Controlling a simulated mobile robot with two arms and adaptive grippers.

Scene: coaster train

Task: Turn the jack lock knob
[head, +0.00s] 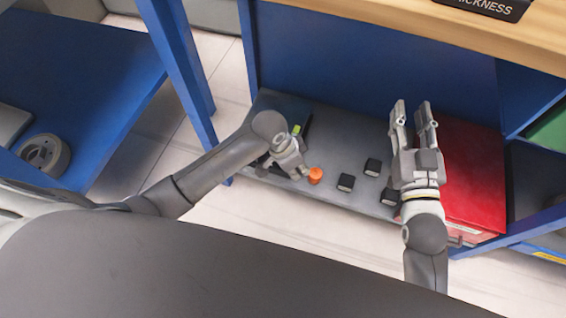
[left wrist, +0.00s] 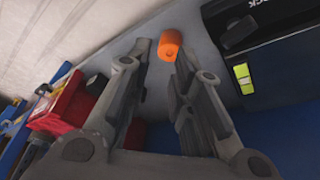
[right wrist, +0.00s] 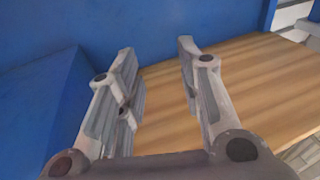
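An orange cylindrical knob (head: 315,176) stands on the grey lower shelf (head: 345,140). It also shows in the left wrist view (left wrist: 170,58), near the fingertips and closer to the right-hand finger. My left gripper (head: 300,170) is open and empty, pointing down beside the orange knob; I cannot tell whether a finger touches it. A black device (left wrist: 290,15) with partly cut-off white lettering, a dark lever-like part and a yellow-green label lies beyond the fingers, partly hidden in the head view. My right gripper (head: 414,114) is open and empty, above the shelf.
A red box (head: 470,180) stands at the shelf's right end. A wooden tabletop (head: 400,22) overhangs above, and a blue post (head: 180,70) stands at the left.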

